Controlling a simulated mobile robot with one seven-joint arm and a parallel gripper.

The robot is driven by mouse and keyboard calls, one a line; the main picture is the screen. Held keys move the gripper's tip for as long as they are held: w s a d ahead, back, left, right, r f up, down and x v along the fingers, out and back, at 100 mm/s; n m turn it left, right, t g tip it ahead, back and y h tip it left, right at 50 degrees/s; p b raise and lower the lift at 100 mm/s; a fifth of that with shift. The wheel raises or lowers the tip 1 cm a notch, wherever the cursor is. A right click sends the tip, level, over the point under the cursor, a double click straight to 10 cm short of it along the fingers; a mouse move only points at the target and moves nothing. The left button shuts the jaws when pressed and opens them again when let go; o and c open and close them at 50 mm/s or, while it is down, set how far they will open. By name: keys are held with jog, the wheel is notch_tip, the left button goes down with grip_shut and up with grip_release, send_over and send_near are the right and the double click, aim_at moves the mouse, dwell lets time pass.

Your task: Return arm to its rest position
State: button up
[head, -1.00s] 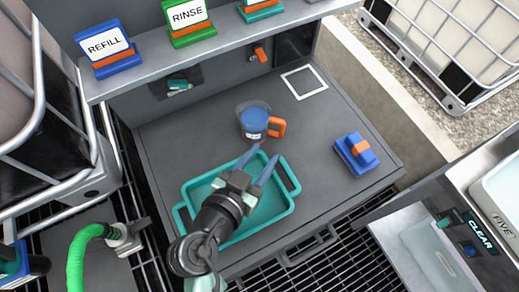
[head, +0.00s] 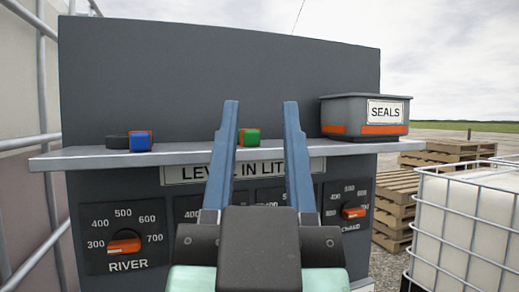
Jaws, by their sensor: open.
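My gripper (head: 260,110) is in the middle of the head view, its two blue fingers pointing up and spread apart with nothing held between them. It stands in front of a dark grey panel (head: 220,70) and hides part of the "LEVEL IN LITRES" label and the middle dials. The fingers rise past the shelf (head: 100,158) edge in the picture; I cannot tell how close they are to it.
A dial marked RIVER (head: 123,247) is at lower left, and another orange-knobbed dial (head: 352,212) is at right. Blue (head: 141,141) and green (head: 249,137) blocks and a SEALS box (head: 365,115) sit on the shelf. A caged white tank (head: 465,225) and pallets (head: 400,200) stand right.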

jog(key=shift+s+r+t+p, duration=0.1)
jog(key=shift+s+r+p, duration=0.15)
jog(key=shift+r, duration=0.25)
jog(key=shift+s+r+t+p, duration=0.15)
jog(key=shift+r+p, duration=0.15)
jog(key=shift+r, duration=0.25)
jog(key=shift+s+r+t+p, duration=0.1)
jog(key=shift+s+r+p, duration=0.15)
jog(key=shift+r, duration=0.25)
